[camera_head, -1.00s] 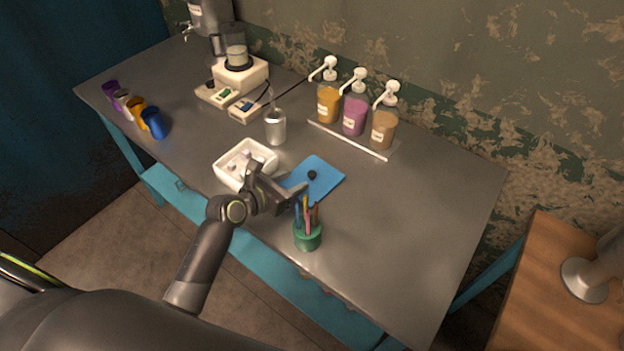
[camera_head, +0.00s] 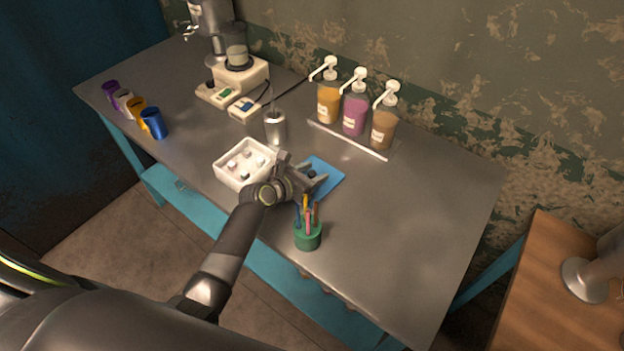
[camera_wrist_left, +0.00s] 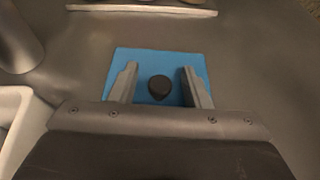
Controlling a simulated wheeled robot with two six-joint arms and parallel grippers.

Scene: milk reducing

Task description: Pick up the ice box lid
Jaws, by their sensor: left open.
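The ice box lid (camera_head: 327,167) is a flat blue rectangle with a small dark round knob, lying on the grey table. In the left wrist view the lid (camera_wrist_left: 160,62) lies ahead, and its knob (camera_wrist_left: 160,87) shows between my two fingers. My left gripper (camera_head: 318,181) is open and empty over the lid, with a finger on each side of the knob. In the head view it hides part of the lid. The white ice box (camera_head: 222,176) stands open just left of the lid, with several pale pieces inside. My right gripper is not in view.
A green cup (camera_head: 308,238) with several coloured sticks stands close in front of my gripper. A metal cup (camera_head: 275,128) stands behind the ice box. Pump bottles (camera_head: 354,115) stand at the back. The table's right part (camera_head: 430,210) is clear.

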